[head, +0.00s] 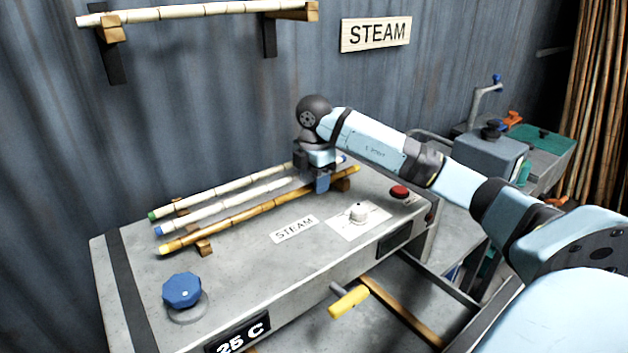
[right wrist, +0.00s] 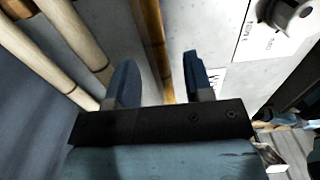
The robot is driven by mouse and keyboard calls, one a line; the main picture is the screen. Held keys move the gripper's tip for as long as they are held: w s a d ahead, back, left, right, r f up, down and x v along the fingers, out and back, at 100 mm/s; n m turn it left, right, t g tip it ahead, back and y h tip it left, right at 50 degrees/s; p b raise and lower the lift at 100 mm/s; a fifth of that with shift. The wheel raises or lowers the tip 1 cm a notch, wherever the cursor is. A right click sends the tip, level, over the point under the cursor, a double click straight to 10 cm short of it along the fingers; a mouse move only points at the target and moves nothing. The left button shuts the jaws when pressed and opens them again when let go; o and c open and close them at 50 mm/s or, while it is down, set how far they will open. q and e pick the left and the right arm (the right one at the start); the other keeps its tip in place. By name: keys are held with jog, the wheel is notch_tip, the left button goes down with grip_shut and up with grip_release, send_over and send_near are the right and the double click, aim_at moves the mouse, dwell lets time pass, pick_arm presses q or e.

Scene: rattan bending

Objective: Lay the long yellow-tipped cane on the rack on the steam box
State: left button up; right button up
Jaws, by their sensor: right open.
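The long yellow-tipped cane (head: 250,213) is golden brown and lies on the rack (head: 204,247) on top of the steam box (head: 225,260). It is the front one of three canes there. My right gripper (head: 321,185) is over its right part, fingers pointing down. In the right wrist view the fingers (right wrist: 158,83) stand apart on either side of the brown cane (right wrist: 155,45), with gaps, so it is open. The cane's far right end shows just past the gripper. My left gripper is not in view.
A pale green-tipped cane (head: 220,190) and a blue-tipped cane (head: 225,207) lie behind it. A blue knob (head: 182,290), white dial (head: 358,211) and red button (head: 399,192) stand on the box. Another cane (head: 185,11) rests on wall brackets.

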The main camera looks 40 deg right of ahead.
notch_tip(320, 180, up, 12)
dwell(0.4)
jog(key=shift+f, duration=0.1)
dwell(0.5)
